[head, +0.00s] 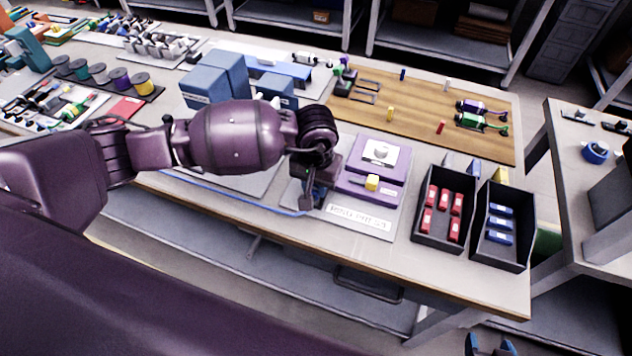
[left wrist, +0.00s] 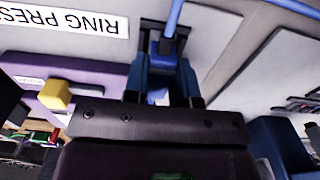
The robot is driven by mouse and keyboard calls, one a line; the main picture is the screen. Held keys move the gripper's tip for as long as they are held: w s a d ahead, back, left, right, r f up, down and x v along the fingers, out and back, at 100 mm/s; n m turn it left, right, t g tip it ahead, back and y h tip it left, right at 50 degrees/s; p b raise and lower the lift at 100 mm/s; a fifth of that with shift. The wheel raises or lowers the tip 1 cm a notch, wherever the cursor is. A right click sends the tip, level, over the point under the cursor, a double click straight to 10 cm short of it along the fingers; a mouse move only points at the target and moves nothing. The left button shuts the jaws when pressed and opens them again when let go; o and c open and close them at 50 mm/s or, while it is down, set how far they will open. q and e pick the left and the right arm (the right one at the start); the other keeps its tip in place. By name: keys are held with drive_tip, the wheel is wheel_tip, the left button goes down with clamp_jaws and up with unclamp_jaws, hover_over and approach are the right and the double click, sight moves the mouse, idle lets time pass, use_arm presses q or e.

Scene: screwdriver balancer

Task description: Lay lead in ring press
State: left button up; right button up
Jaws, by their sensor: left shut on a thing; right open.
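The ring press (head: 378,153) is a purple block with a white top piece and a yellow block (head: 371,183) on its front. A "RING PRESS" label (head: 360,218) lies before it. My left gripper (head: 314,198) is just left of the press. In the left wrist view the left gripper (left wrist: 165,65) is shut on a blue lead (left wrist: 174,18), apart from the purple press (left wrist: 90,78). In the head view the blue lead (head: 240,201) trails left along the table's front edge. My right gripper (head: 490,346) shows only its blue fingertips, open, at the bottom edge.
Right of the press stand two black bins, one with red parts (head: 429,243) and one with blue parts (head: 477,250). Blue boxes (head: 213,83) stand behind my left arm. A wooden board (head: 425,110) with small parts lies at the back.

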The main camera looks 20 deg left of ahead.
use_arm(q)
drive_tip(key=shift+f, duration=0.35)
use_arm(e)
drive_tip(key=shift+s+f, duration=0.15)
drive_tip(key=shift+f, duration=0.25)
use_arm(q)
drive_tip(key=shift+f+b, duration=0.25)
drive_tip(key=shift+b, duration=0.15)
use_arm(e)
drive_tip(key=shift+w+f, duration=0.1)
drive_tip(key=shift+w, duration=0.15)
drive_tip(key=shift+s, duration=0.15)
use_arm(q)
drive_tip(key=o, duration=1)
drive_tip(key=shift+c, duration=0.2)
use_arm(e)
drive_tip(key=shift+s+f, duration=0.15)
drive_tip(key=shift+s, duration=0.05)
use_arm(q)
drive_tip(key=shift+r, duration=0.25)
wheel_tip(320, 180, up, 3)
drive_tip(key=shift+r, duration=0.1)
wheel_tip(320, 180, up, 6)
drive_tip(key=shift+f, duration=0.2)
drive_tip(key=shift+r+p, duration=0.3)
drive_tip(key=shift+r, duration=0.5)
use_arm(e)
drive_tip(key=shift+w+r, duration=0.45)
drive_tip(key=shift+r, duration=0.25)
